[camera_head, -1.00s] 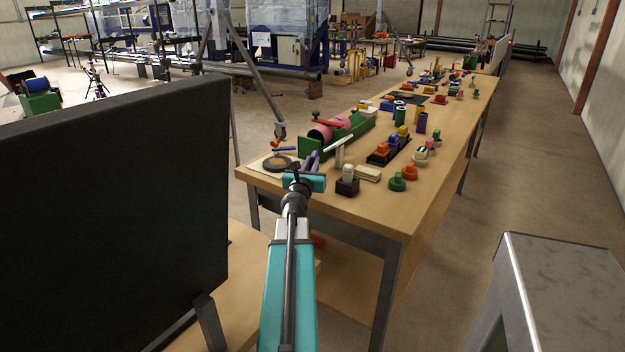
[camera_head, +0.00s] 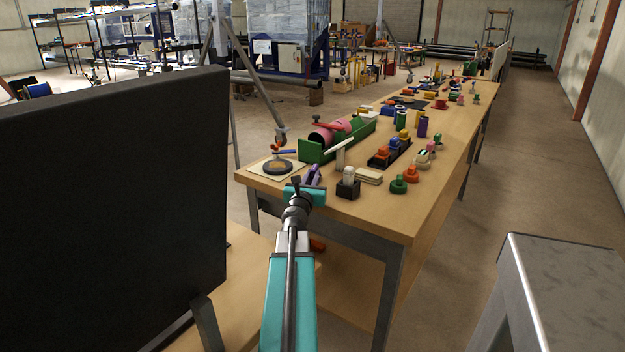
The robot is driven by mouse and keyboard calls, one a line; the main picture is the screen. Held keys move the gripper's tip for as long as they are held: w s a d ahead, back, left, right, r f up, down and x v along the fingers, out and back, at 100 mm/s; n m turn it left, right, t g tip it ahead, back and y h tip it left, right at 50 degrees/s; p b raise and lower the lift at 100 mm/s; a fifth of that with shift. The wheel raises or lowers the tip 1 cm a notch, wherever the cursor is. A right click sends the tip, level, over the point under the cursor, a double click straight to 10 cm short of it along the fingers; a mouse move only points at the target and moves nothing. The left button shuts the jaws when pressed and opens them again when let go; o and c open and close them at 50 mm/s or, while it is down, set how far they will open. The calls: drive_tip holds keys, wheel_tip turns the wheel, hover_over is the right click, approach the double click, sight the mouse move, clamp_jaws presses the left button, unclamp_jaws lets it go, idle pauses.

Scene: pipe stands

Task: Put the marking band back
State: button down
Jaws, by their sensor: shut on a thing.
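My gripper (camera_head: 312,177) is at the end of my teal arm, over the near left end of the long wooden table (camera_head: 420,215). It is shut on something. A purple piece shows at the jaws; I cannot tell whether it is the jaws or the held thing. The wrist hides part of it. I cannot pick out the marking band for certain. A pink pipe (camera_head: 322,137) lies in a green stand (camera_head: 318,152) behind the gripper, with a red piece (camera_head: 331,127) on top.
A dark disc (camera_head: 277,168) lies on a pale mat left of the gripper. A white-topped post (camera_head: 340,157) and a black holder (camera_head: 347,189) stand close on its right. Several coloured parts fill the table beyond. A large black panel (camera_head: 110,200) stands at left.

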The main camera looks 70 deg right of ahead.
sight(313, 174)
drive_tip(key=shift+f, duration=0.1)
drive_tip(key=c, duration=1.7)
unclamp_jaws()
drive_tip(key=shift+r, duration=0.25)
drive_tip(key=shift+s+a+f, duration=0.1)
drive_tip(key=shift+s+a, duration=0.1)
drive_tip(key=shift+a, duration=1.05)
drive_tip(key=shift+s+a+f, duration=0.1)
drive_tip(key=shift+s+a, duration=0.1)
drive_tip(key=shift+a, duration=1.05)
drive_tip(key=shift+r+p, duration=0.2)
drive_tip(key=shift+p, duration=0.1)
drive_tip(key=shift+a+f+p, duration=0.1)
drive_tip(key=shift+a+p, duration=0.05)
drive_tip(key=shift+p, duration=0.5)
drive_tip(key=shift+s+a+p, duration=0.1)
drive_tip(key=shift+a+p, duration=0.2)
drive_tip(key=shift+p, duration=0.6)
drive_tip(key=a+p, duration=0.1)
drive_tip(key=p, duration=0.2)
